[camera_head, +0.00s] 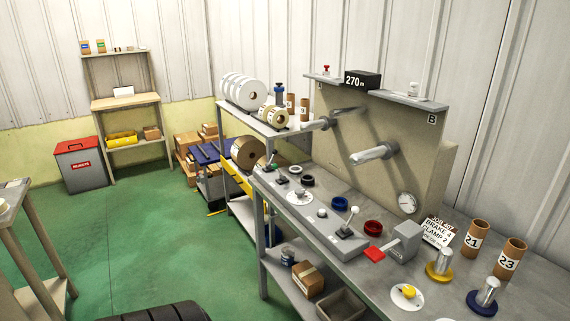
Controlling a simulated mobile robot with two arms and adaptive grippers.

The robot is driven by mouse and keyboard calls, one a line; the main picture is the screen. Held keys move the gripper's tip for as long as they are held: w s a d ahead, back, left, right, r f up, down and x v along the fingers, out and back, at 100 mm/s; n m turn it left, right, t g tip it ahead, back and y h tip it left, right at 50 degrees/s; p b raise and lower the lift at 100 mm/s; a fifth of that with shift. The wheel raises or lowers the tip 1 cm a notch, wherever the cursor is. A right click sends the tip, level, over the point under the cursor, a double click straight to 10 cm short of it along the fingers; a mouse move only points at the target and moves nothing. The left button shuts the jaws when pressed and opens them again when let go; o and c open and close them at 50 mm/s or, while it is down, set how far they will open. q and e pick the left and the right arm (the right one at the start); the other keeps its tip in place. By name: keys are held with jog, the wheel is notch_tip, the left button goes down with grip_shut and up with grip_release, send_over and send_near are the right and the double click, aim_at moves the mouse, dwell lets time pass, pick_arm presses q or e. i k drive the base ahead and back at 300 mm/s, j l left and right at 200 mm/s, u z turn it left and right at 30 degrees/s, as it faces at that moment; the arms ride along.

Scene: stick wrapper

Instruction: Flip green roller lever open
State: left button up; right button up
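A small lever with a green knob (273,167) stands at the far left end of the grey bench (262,183), near the large brown roll. It is small in the picture, and I cannot tell whether it is open or closed. A second lever with a white ball knob (355,211) stands on the grey panel further right, and a red paddle handle (374,254) sticks out beside a grey block (405,240). Neither of my grippers shows in the head view.
Two metal rollers (374,153) project from the beige machine wall (400,135). Colored rings, a gauge (407,203), an instruction card (437,233) and numbered cardboard tubes (475,238) are on the bench. A red-lidded bin (82,170) stands at the back left.

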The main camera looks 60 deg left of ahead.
aim_at(276, 166)
jog(key=u, duration=1.8)
